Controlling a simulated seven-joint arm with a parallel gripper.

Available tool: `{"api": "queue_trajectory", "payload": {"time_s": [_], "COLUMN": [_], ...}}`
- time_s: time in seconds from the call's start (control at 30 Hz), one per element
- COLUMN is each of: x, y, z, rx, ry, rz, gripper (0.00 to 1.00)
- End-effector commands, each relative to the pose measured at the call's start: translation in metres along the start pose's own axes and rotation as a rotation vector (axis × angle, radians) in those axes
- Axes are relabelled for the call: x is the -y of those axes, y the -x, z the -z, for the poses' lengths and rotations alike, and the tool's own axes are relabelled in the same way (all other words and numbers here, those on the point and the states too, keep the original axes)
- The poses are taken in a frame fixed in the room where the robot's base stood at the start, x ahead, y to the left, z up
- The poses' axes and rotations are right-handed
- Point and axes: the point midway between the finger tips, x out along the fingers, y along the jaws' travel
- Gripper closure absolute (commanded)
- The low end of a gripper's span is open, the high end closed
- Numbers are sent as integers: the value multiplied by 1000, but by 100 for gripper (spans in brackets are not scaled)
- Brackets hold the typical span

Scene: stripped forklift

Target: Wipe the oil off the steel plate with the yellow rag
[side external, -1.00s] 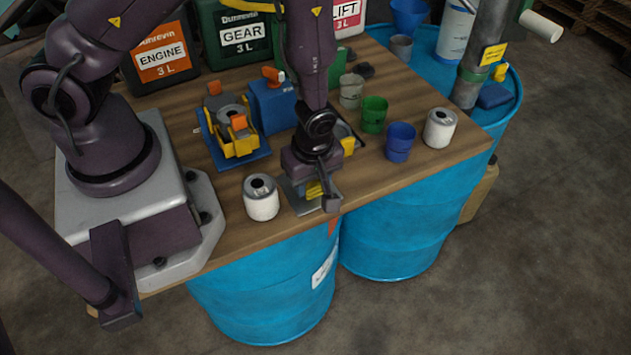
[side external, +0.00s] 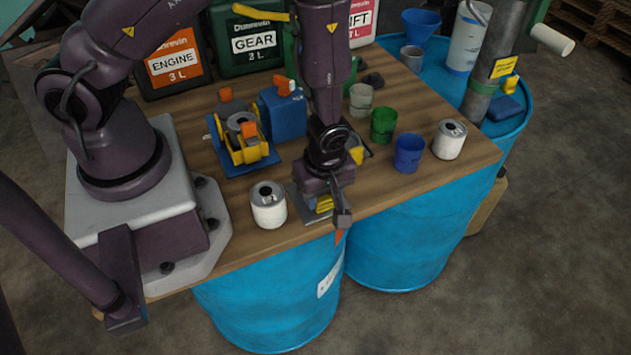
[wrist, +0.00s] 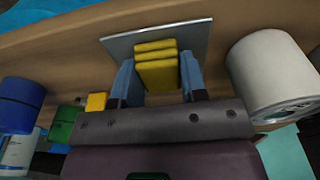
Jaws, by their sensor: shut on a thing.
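The folded yellow rag (wrist: 156,68) is between the two blue fingers of my gripper (wrist: 156,62) in the wrist view. My gripper is shut on it. The rag also shows in the side view (side external: 324,204), low under my gripper. The rag is over the thin grey steel plate (side external: 306,209) near the table's front edge, and the plate (wrist: 195,35) shows beyond the rag in the wrist view. I cannot tell if the rag touches the plate. No oil can be made out on the visible part, and my gripper hides some of the plate.
A white can (side external: 268,205) stands close left of the plate. Blue (side external: 408,153) and green (side external: 384,125) cups and another white can (side external: 449,140) stand to the right. A blue tray with yellow parts (side external: 242,145) and oil jugs (side external: 250,40) are behind.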

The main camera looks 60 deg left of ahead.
Motion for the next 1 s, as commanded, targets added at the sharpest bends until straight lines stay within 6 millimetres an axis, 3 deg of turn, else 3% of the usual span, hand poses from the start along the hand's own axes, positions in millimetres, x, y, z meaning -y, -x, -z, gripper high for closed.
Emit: {"api": "queue_trajectory", "payload": {"time_s": [0.17, 0.23, 0.3, 1.0], "x": [0, -1, -1, 0], "y": [2, 7, 26, 81], "z": [-18, -15, -14, -6], "rx": [1, 0, 3, 2], "ry": [-5, -1, -1, -1], "rz": [-1, -3, -7, -1], "gripper": [83, 83, 83, 83]}}
